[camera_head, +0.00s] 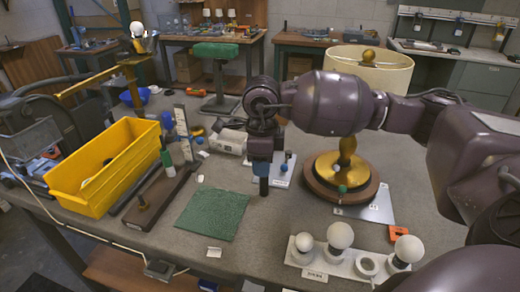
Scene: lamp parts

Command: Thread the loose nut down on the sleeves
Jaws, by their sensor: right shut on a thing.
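My right gripper (263,184) points down over the middle of the table, just right of the green mat. It is shut on a small part hidden at its fingertips, and I cannot tell whether that is the loose nut. Just right of the gripper is a small white plate (283,181) with short upright pieces with blue tops (288,155). The gripper and arm partly cover this plate. A brass lamp stem on a round wooden base (322,187) stands further right, with a green knob low on its front. No sleeve can be clearly made out. My left gripper is out of view.
A yellow bin (105,168) stands at left, beside a long wooden block (160,195) with upright pieces. The green mat (212,214) is bare. A white holder (350,262) with several bulbs is at front right. A lampshade (370,70) stands behind my right arm.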

